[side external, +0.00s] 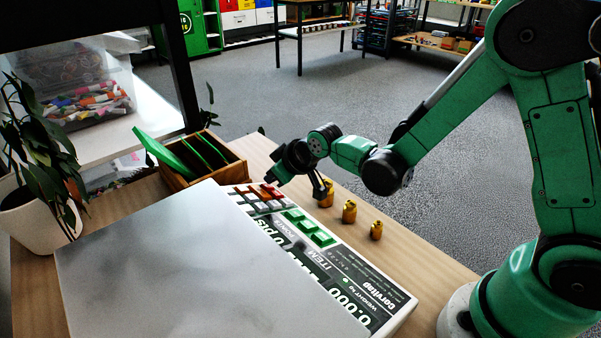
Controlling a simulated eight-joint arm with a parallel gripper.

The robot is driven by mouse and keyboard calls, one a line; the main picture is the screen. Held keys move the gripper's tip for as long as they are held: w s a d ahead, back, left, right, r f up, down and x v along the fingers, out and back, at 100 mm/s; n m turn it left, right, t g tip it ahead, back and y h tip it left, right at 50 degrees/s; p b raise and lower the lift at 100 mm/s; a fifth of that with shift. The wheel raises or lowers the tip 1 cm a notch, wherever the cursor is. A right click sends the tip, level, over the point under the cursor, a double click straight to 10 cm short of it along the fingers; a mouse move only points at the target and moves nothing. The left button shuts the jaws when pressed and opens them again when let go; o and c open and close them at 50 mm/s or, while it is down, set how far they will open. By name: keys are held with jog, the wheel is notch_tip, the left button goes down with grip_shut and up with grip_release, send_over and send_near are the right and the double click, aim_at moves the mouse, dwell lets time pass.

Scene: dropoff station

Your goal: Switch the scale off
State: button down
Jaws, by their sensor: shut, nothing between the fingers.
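The scale has a wide grey weighing plate (190,270) and a sloped key and display panel (395,296) along its right side. The display (345,303) shows light characters, including what looks like 0.000. Green keys (308,227) sit mid-panel, with grey keys (264,207) and red keys (271,190) at its far end. My gripper (271,181) is shut and empty, low over the far end of the panel by the red keys. I cannot tell whether it touches a key. It partly hides that end, and no power switch can be made out for certain.
Several brass weights (349,211) stand on the table right of the panel, one close to my gripper. A wooden box (233,170) with green cards is just behind the scale. A potted plant (35,220) and a clear bin (90,95) are at left.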

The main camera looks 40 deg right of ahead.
jog(key=shift+a+f, duration=0.1)
jog(key=shift+f, duration=0.15)
dwell(0.5)
jog(key=shift+d+r, duration=0.3)
jog(key=shift+r, duration=0.45)
jog(key=shift+d+r, duration=0.35)
jog(key=shift+r, duration=0.4)
jog(key=shift+d+r, duration=0.35)
jog(key=shift+r, duration=0.45)
jog(key=shift+d+r, duration=0.35)
jog(key=shift+r, duration=0.4)
jog(key=s+d+r+m+g, duration=0.1)
jog(key=s+r+m, duration=0.2)
jog(key=s, duration=1.2)
jog(key=shift+s+d+r+g+h, duration=0.2)
jog(key=shift+s+r+g+h, duration=0.1)
jog(key=shift+s+h, duration=0.1)
